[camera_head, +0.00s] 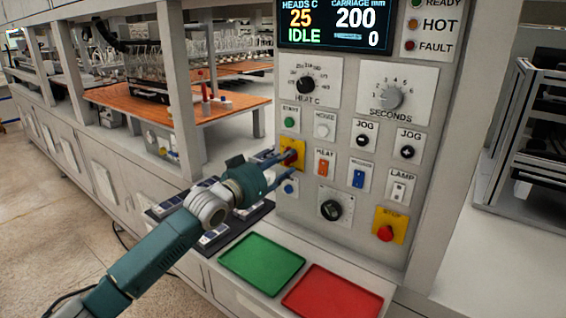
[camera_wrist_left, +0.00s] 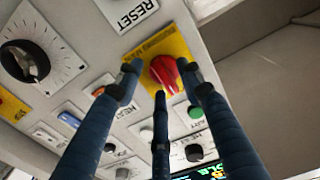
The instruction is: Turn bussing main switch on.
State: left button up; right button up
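The main switch, a red knob on a yellow plate (camera_head: 300,147), sits at the left edge of the control panel, partly hidden by my left gripper (camera_head: 284,166). In the left wrist view the red knob (camera_wrist_left: 164,72) is close ahead. The three fingers of my left gripper (camera_wrist_left: 161,78) are spread open around the knob, with the right fingertip close to its edge. I cannot tell whether any finger touches it. My right gripper is not in view.
Round a green start button (camera_head: 289,122) and blue button (camera_head: 290,187) lie close above and below the switch. A red stop button (camera_head: 385,233) is at lower right. Green (camera_head: 262,264) and red (camera_head: 333,294) trays lie below. The display (camera_head: 336,22) reads IDLE.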

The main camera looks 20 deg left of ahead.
pick_arm(q)
jog(key=v, duration=1.2)
dwell(0.4)
